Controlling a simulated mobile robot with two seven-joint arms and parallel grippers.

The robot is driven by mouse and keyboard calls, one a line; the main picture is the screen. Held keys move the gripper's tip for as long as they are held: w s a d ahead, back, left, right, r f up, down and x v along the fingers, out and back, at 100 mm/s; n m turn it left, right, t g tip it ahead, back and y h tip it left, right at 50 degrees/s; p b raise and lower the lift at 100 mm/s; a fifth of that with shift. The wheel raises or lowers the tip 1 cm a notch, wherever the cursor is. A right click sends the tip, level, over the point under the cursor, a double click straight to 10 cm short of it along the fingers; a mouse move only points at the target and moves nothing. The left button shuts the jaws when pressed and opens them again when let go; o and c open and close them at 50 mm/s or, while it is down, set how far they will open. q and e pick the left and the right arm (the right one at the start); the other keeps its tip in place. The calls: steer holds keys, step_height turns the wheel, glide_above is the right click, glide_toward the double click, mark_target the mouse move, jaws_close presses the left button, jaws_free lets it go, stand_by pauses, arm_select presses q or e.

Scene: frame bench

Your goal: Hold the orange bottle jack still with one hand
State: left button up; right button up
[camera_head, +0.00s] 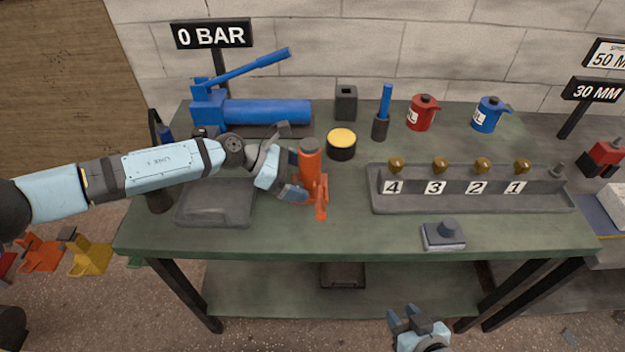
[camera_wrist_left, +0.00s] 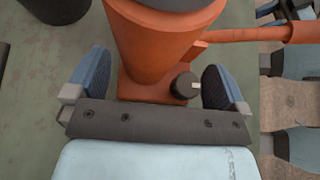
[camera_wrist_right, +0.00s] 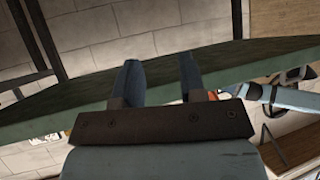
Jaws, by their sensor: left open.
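The orange bottle jack (camera_head: 311,165) stands upright on the green bench, left of its middle. My left gripper (camera_head: 298,175) reaches it from the left with its fingers around the lower body. In the left wrist view the jack (camera_wrist_left: 165,45) is between the two open fingers (camera_wrist_left: 158,88), with a gap on both sides; a dark round knob shows near its base. My right gripper (camera_head: 408,318) is low in front of the bench, away from the jack. In the right wrist view its fingers (camera_wrist_right: 160,82) are apart with nothing between them.
A blue hand pump (camera_head: 260,110) stands behind my left arm, under a "0 BAR" sign (camera_head: 212,35). A yellow-topped black cup (camera_head: 341,144) is close behind the jack. A numbered valve rack (camera_head: 470,200) and a grey button box (camera_head: 443,236) are to the right. The bench front is mostly clear.

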arm_select(q)
steer(key=shift+x, duration=0.85)
steer(key=c, duration=0.4)
steer(key=shift+c, duration=0.2)
